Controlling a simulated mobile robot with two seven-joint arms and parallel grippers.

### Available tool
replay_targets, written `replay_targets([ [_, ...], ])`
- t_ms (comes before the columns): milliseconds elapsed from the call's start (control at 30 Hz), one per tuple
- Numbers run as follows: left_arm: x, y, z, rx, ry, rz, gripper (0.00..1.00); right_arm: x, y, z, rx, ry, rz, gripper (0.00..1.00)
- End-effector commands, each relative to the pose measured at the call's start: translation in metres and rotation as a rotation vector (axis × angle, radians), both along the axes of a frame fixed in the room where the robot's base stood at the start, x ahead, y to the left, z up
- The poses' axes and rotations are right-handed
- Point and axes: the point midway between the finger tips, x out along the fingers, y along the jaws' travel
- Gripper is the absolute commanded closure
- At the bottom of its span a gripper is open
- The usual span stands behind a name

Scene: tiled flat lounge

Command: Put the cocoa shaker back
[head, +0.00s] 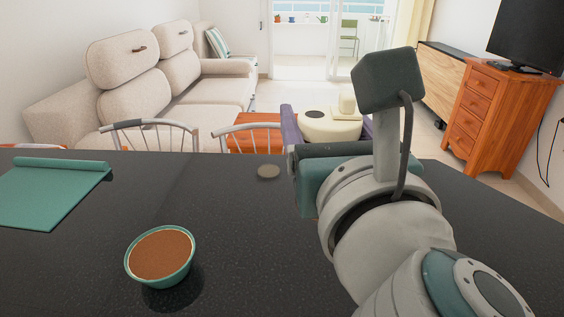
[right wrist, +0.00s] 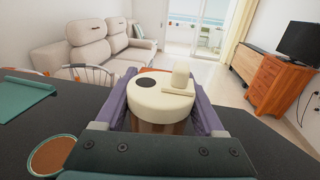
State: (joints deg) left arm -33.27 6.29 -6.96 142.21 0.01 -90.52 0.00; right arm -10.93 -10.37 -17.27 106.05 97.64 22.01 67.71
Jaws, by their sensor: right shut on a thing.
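The cocoa shaker (head: 338,130) has a cream lid with a dark round spot and a small raised knob. The right wrist view shows its cream lid (right wrist: 160,102) and a brown body below. My right gripper (head: 328,116) is shut on it, with one purple finger on each side. In the head view it is near the table's far edge, and my wrist hides its lower part. I cannot tell whether its base touches the table. A small beige-grey disc (head: 268,171) lies flat on the table to its left. My left gripper is not in view.
A teal bowl (head: 133,270) filled with brown stands on the black table (head: 80,275). A teal mat (head: 45,200), rolled at its far end, lies at the left. Chairs (head: 150,132) stand beyond the far edge. The table between mat and disc is clear.

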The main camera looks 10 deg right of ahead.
Motion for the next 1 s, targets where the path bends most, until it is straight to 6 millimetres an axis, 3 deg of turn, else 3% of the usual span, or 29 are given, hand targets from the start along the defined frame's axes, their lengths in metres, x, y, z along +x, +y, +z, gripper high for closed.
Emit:
replay_targets([
  [33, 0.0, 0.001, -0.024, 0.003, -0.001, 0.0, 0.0, 0.0, 0.0, -0.028, -0.004, 0.001, 0.001, 0.93],
  [300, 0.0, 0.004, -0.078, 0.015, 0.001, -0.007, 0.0, 0.0, -0.001, -0.104, -0.007, 0.001, 0.0, 0.93],
  [400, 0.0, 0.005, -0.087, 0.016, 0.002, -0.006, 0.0, 0.0, -0.001, -0.121, -0.005, 0.0, 0.0, 0.93],
  [600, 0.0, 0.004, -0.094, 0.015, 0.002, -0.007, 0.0, 0.0, -0.001, -0.136, -0.002, -0.001, -0.001, 0.93],
  [800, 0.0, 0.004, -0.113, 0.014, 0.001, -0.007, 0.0, 0.0, -0.001, -0.169, -0.004, 0.0, 0.0, 0.93],
  [1000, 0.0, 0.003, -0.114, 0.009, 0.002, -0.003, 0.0, 0.0, -0.001, -0.173, -0.001, -0.002, -0.002, 0.93],
])
